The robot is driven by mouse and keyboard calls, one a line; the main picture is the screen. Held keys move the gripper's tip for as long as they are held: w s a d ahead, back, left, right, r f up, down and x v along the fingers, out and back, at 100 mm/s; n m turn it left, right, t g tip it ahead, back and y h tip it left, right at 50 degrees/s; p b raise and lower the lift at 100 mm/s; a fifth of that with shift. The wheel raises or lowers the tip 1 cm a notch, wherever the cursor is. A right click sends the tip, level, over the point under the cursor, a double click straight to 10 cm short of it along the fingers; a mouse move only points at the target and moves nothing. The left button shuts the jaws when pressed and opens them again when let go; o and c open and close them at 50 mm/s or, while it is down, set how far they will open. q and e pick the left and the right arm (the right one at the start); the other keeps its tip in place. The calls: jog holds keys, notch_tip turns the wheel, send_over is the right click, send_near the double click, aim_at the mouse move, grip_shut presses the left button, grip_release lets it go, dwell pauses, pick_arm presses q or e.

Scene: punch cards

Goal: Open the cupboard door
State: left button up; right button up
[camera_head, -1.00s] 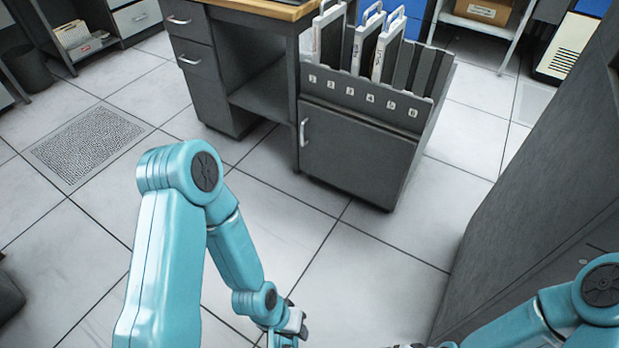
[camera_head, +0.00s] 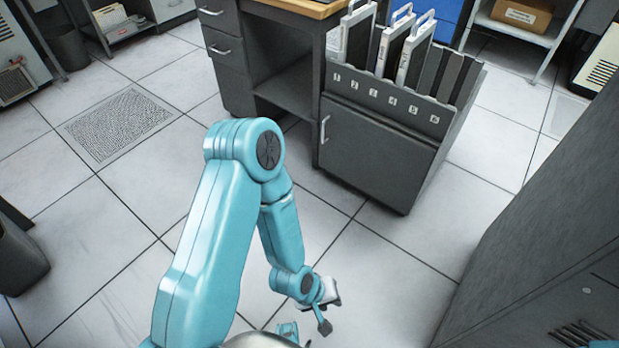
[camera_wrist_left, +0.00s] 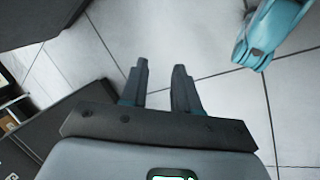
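The cupboard (camera_head: 440,150) is a dark grey unit with numbered slots on top and a flat front door (camera_head: 375,155). The door looks shut. Its silver upright handle (camera_head: 325,129) is at the door's left edge. My left gripper (camera_head: 306,328) is low in front of the cupboard, pointing down and well apart from the handle. In the left wrist view the left gripper (camera_wrist_left: 160,75) has its two fingers apart with only floor between them. My right gripper is not in view.
A desk with drawers (camera_head: 222,47) stands left of the cupboard. A tall dark cabinet (camera_head: 550,210) rises at the right. White cases (camera_head: 415,50) stand in the slots. The tiled floor (camera_head: 390,265) before the cupboard is clear.

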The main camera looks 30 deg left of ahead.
pick_arm(q)
jog(key=w+a+r+n+t+y+b, duration=0.1)
jog(key=w+a+r+n+t+y, duration=0.1)
jog(key=w+a+n+t, duration=0.4)
jog(key=w+a+r+n+t+y, duration=0.1)
jog(key=w+a+n+t, duration=0.15)
jog(key=w+n, duration=0.65)
jog(key=w+a+r+n+t+y+b, duration=0.1)
jog(key=w+a+r+n+t+y, duration=0.15)
jog(key=w+n+t, duration=0.5)
jog(key=s+a+f+n+g+y+b, duration=0.15)
jog(key=s+a+f+n+y, duration=0.35)
jog(key=a+f+n, duration=0.5)
jog(key=w+a+r+m+b, duration=0.1)
jog(key=w+a+b, duration=0.4)
jog(key=w, duration=0.9)
jog(key=shift+a+r+g+h, duration=0.35)
jog(key=shift+a, duration=0.6)
grip_shut()
jog(key=c, duration=0.6)
grip_release()
